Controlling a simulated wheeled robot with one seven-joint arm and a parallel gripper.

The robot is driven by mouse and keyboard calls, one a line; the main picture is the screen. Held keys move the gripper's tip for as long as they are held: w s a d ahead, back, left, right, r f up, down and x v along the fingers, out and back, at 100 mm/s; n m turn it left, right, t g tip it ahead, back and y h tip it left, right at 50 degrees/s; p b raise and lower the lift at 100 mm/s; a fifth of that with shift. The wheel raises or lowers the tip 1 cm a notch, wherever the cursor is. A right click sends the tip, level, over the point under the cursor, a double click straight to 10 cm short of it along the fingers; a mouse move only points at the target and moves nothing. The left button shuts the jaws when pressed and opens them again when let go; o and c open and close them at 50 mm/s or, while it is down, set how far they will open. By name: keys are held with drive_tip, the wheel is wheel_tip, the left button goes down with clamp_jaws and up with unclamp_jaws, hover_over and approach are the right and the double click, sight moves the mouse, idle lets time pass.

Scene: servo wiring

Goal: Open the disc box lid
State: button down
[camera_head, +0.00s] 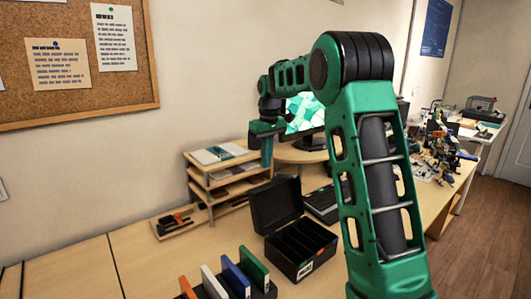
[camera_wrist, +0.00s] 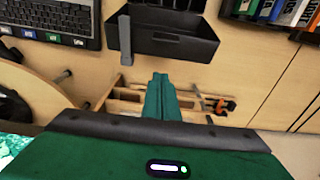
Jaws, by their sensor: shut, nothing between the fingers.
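The black disc box (camera_head: 302,250) stands on the wooden desk, with dark dividers inside and a small white label on its front. Its lid (camera_head: 276,204) stands up and leans back, so the box is open.
A wooden shelf rack (camera_head: 212,182) with papers stands behind the box. Colored binders (camera_head: 240,275) stand in front-left. A keyboard (camera_head: 322,204) and monitor (camera_head: 303,115) are to the right. A tray of tools (camera_head: 178,222) lies left. Desk at left is clear.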

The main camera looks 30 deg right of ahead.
drive_tip(key=s+f, duration=0.2)
drive_tip(key=f, duration=0.1)
drive_tip(key=shift+d, duration=0.2)
drive_tip(key=shift+s+d+r, duration=0.15)
drive_tip(key=shift+s+r, duration=0.05)
drive_tip(key=shift+s, duration=0.6)
